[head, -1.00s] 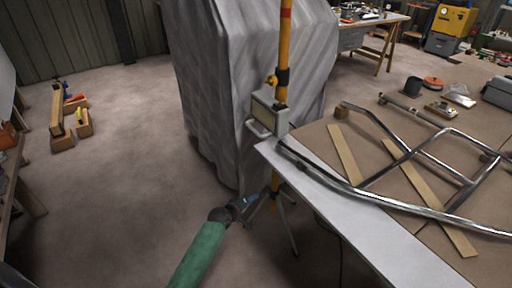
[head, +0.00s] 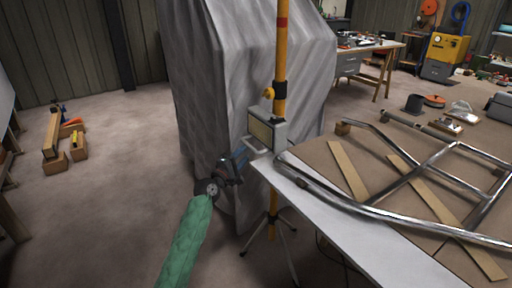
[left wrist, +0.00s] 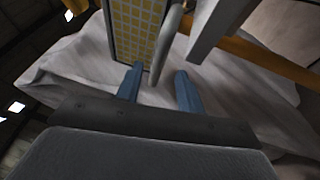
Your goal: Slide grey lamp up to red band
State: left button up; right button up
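The grey lamp (head: 266,132), a box with a pale panel and a side handle (head: 257,145), is mounted on a yellow pole (head: 281,55). A dark clamp with a yellow knob (head: 270,93) sits on the pole just above it. The red band (head: 282,22) is higher on the pole, well above the lamp. My left gripper (head: 242,155) is at the lamp's lower left, close to the handle. In the left wrist view its blue fingers (left wrist: 159,88) are apart with nothing gripped between them; the lamp's yellow gridded panel (left wrist: 137,30) and grey handle (left wrist: 168,40) lie just beyond the tips. My right gripper is out of view.
A workbench (head: 375,242) with a bent metal tube frame (head: 400,212) stands right of the pole. The pole's tripod (head: 270,222) stands by the bench edge. A grey draped cover (head: 205,90) hangs close behind. Open floor (head: 100,200) lies to the left.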

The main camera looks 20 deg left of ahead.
pick_arm(q)
jog(key=x, duration=0.7)
jog(key=shift+w+d, duration=0.15)
jog(key=shift+w, duration=0.2)
grip_shut()
